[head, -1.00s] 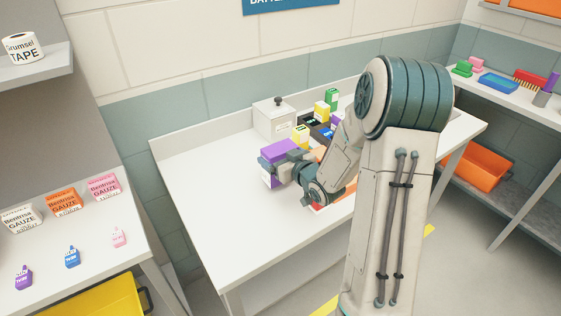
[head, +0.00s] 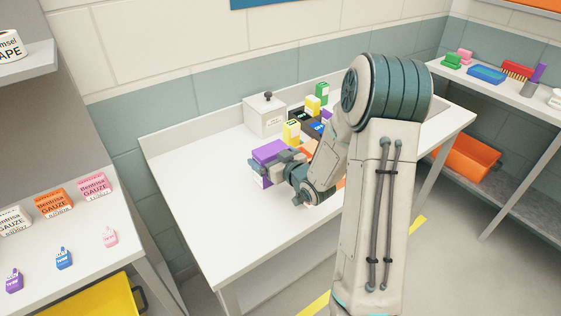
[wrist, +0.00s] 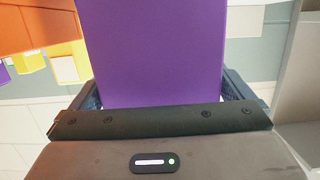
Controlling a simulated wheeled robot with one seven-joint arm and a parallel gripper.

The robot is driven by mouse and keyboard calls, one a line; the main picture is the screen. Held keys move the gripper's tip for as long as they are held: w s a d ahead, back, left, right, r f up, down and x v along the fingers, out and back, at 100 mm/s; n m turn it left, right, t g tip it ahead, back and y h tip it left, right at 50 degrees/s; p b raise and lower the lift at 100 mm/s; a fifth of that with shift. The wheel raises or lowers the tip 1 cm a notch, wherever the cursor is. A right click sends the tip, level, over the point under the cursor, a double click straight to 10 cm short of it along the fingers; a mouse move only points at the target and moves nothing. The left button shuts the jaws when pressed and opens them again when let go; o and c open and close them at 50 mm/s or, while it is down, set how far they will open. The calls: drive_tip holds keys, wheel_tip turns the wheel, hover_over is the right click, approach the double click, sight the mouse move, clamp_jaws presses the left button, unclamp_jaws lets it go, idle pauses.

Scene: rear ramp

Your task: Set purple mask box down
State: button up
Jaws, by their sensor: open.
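The purple mask box (head: 269,150), purple on top with a pale lower side, is at the white table's (head: 205,215) left-middle part. It looks upright and at table height, but its bottom edge is partly hidden, so contact is hard to confirm. My gripper (head: 268,168) is open, level, with its fingers on either side of the box. In the wrist view the purple face (wrist: 155,50) fills the space between the two fingers; any gap at the sides is too small to tell.
Gauze boxes (head: 54,202) and small bottles sit on the left shelf. The table's left part is clear.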

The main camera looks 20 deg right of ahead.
drive_tip(key=b+v, duration=0.5)
drive_tip(key=v, duration=0.7)
